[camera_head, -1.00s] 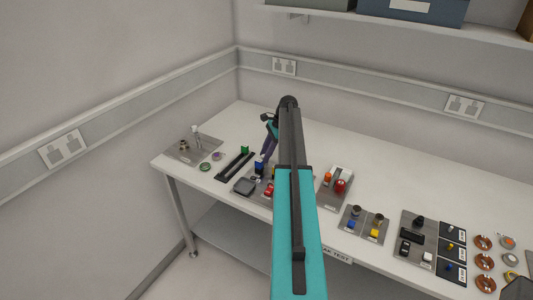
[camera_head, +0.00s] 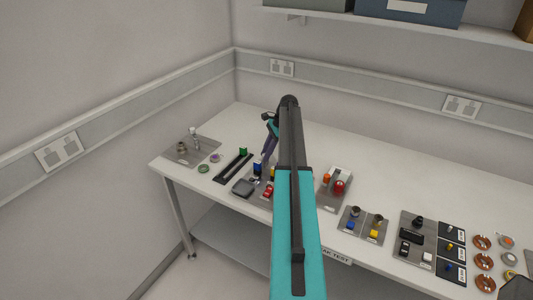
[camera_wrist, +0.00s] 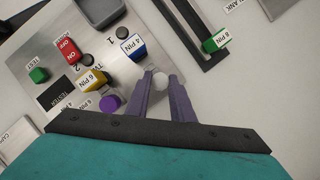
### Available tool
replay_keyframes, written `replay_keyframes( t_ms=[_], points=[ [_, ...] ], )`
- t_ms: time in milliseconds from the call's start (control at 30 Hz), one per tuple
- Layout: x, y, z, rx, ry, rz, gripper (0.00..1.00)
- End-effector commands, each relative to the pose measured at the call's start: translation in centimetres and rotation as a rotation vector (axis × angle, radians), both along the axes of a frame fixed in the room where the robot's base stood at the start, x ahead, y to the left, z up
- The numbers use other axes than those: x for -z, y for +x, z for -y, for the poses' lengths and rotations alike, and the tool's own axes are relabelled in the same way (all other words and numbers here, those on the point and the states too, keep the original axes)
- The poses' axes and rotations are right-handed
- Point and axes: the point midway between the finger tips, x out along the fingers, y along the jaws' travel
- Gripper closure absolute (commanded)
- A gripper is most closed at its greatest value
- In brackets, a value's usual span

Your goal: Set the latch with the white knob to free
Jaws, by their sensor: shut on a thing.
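The white knob (camera_wrist: 160,82) is a small pale round piece at the edge of the grey tester panel (camera_wrist: 85,20). It sits between the tips of my gripper (camera_wrist: 162,78), whose two purple fingers are shut on it. The latch body under the knob is mostly hidden by the fingers, so its setting cannot be read. In the head view my gripper (camera_head: 264,158) reaches down to the far side of the tester panel, and my arm hides part of that area.
A purple knob (camera_wrist: 110,103), the yellow 6 PIN plug (camera_wrist: 94,79) and the blue 4 PIN plug (camera_wrist: 131,47) are close to my fingers. A dark slotted rail with a green 8 PIN piece (camera_wrist: 215,42) lies beyond. Bare bench shows at the right.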

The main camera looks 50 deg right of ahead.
Motion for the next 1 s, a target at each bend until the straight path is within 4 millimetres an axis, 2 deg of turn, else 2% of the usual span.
replay_keyframes(
  t_ms=[33,67,100,667,1000],
  points=[
    [-0.3,0.3,0.6,0.007,-0.011,0.012,1.00],
    [-0.4,0.4,0.6,0.007,-0.012,0.012,0.77],
    [-0.4,0.3,0.6,0.007,-0.012,0.011,0.71],
    [-0.3,0.2,0.4,0.004,-0.008,0.007,0.71],
    [-2.8,-0.4,1.4,0.005,-0.009,0.007,0.71]
  ],
)
